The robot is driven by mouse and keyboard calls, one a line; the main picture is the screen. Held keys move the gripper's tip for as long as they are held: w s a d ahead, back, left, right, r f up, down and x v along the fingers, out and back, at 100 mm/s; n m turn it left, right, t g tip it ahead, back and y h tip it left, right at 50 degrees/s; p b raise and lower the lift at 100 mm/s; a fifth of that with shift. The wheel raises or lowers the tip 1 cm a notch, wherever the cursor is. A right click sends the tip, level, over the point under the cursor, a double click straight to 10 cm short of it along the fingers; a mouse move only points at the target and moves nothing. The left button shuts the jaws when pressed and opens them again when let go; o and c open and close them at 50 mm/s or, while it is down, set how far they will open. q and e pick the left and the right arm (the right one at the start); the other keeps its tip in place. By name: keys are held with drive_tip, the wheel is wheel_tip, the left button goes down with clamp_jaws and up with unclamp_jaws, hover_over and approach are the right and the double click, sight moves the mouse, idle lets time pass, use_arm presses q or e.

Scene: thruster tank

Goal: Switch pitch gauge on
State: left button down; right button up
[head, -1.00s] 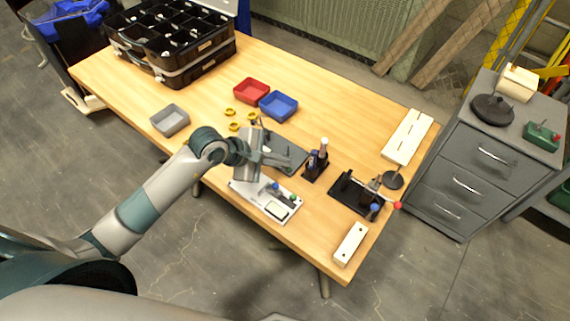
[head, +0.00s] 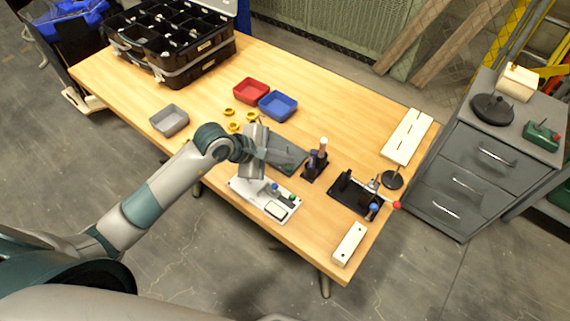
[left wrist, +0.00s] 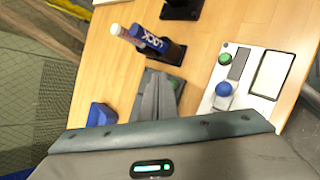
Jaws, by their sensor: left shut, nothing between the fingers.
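The likely pitch gauge is a white plate (head: 262,205) at the table's front edge, with a pale framed rectangle, a blue knob and a green button. In the left wrist view, the same white plate (left wrist: 262,97) is at the right, with its blue knob (left wrist: 223,89) and green button (left wrist: 224,59). The framed rectangle looks blank white. My left gripper (head: 276,158) is shut and empty, above and behind the plate in the head view. In the left wrist view its fingers (left wrist: 158,92) are left of the blue knob, apart from it, over a dark plate. My right gripper is not visible.
A dark stand (head: 314,168) with upright blue and white-topped cylinders is right of my left gripper. A black fixture (head: 349,195) with a red-tipped lever is farther right. Red (head: 251,91) and blue (head: 278,106) bins and yellow rings are behind.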

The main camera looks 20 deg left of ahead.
sight(288, 168)
use_arm(q)
drive_tip(key=shift+w+d+r+p, duration=0.15)
drive_tip(key=shift+d+r+p, duration=0.1)
drive_tip(key=shift+r+p, duration=0.3)
drive_tip(key=shift+w+d+r+p, duration=0.1)
drive_tip(key=shift+d+r+p, duration=0.1)
drive_tip(key=shift+r+p, duration=0.9)
drive_tip(key=shift+r, duration=0.55)
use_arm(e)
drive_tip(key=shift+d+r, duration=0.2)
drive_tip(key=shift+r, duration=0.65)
